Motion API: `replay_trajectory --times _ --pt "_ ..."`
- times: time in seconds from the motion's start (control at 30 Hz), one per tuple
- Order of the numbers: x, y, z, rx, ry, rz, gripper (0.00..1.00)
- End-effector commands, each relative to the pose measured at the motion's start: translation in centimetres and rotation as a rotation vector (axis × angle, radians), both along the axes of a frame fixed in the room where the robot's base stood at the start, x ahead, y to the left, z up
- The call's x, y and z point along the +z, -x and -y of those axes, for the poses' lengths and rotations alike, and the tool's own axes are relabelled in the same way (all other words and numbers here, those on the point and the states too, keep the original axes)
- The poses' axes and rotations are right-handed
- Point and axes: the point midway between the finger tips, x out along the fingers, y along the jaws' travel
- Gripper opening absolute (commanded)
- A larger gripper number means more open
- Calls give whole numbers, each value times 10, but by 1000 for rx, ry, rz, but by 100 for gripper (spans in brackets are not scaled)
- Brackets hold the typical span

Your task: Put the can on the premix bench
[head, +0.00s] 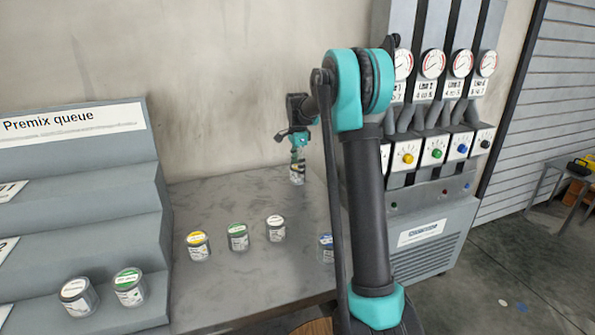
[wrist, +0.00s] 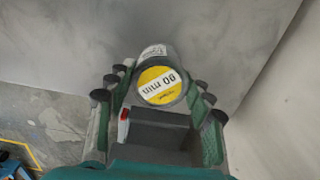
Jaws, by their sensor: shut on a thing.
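My gripper (head: 298,158) is at the far side of the grey bench (head: 240,200), near the back wall, pointing down. It is shut on a can (head: 297,175), which hangs upright below the fingers over the bench top. In the wrist view my gripper (wrist: 160,95) has a finger on each side of the can (wrist: 160,85), which has a yellow lid with a white strip ending in "min". I cannot tell whether the can's base touches the bench.
Other cans stand on the bench: yellow-lidded (head: 198,246), green-lidded (head: 238,237), white-lidded (head: 275,228) and blue-lidded (head: 326,248), partly hidden by my arm. The stepped "Premix queue" rack (head: 80,190) at left holds two cans. A dosing machine (head: 430,225) stands at right.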

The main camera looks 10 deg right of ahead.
Motion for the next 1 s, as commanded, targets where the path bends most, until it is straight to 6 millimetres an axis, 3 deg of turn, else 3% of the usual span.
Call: replay_trajectory --times 0.1,0.43,0.47,0.6,1.0 --pt "-11 0 0 0 0 0 16" --pt "-14 0 0 0 0 0 16" --pt "-13 0 0 0 0 0 55" --pt "-13 0 0 0 0 0 72" --pt "-7 0 0 0 0 0 72"
